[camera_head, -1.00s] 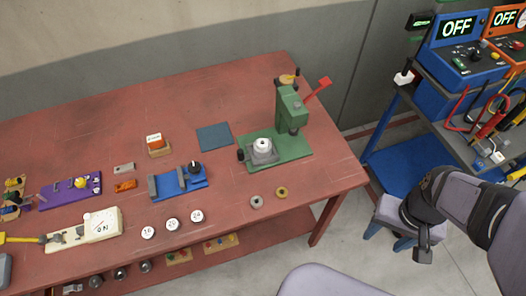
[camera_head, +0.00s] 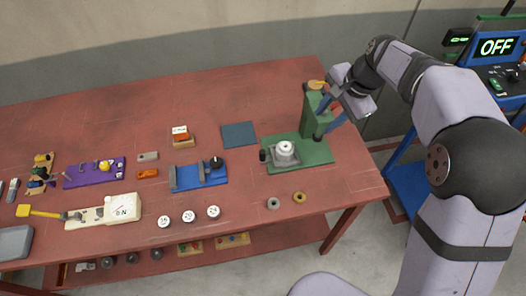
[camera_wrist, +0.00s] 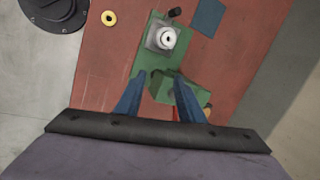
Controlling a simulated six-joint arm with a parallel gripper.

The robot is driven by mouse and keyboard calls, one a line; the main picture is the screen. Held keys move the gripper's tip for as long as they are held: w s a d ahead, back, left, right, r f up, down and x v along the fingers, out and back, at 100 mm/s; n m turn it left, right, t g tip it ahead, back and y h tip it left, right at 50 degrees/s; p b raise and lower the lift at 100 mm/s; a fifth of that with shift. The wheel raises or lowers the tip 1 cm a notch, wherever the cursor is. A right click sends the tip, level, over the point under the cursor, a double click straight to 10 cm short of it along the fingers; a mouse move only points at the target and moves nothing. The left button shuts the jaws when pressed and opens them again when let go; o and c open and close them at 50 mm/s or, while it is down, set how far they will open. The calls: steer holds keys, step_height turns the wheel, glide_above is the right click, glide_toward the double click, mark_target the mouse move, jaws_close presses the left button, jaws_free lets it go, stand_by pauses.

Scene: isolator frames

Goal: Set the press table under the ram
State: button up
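The green press (camera_head: 312,115) stands at the right of the red bench. Its grey press table (camera_head: 270,161) sits on the green base, left of the ram (camera_head: 318,131) and not under it. A silver-white round part (camera_head: 285,149) stands on the table. The wrist view shows the press table (camera_wrist: 150,43) and round part (camera_wrist: 168,38) beyond the press head (camera_wrist: 170,88). My gripper (camera_head: 329,113) is at the press head, its blue fingers apart. In the wrist view my gripper (camera_wrist: 159,76) is open above the head. The red lever is mostly hidden. I cannot tell whether the fingers touch the press.
A black knob (camera_head: 263,155) is at the base's left edge. A dark blue mat (camera_head: 239,134), a blue vise (camera_head: 199,174) and two rings, grey (camera_head: 273,203) and yellow (camera_head: 299,197), lie nearby. Numbered white discs (camera_head: 189,215) lie in front. Bare bench shows behind the mat.

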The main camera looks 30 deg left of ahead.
mark_target(263, 151)
steer(key=shift+s+a+f+m+g, duration=0.5)
steer(key=shift+s+a+f+m, duration=0.65)
steer(key=shift+a+f, duration=1.7)
steer(key=shift+s+a+f+m+g, duration=0.5)
steer(key=shift+s+a+f+m, duration=0.65)
steer(key=shift+a+f, duration=1.7)
steer(key=shift+s+a+f+m+g, duration=0.6)
steer(key=shift+s+a+f, duration=1.15)
steer(key=shift+f, duration=1.95)
steer(key=shift+w+a, duration=0.2)
steer(key=shift+b, duration=0.3)
jaws_close()
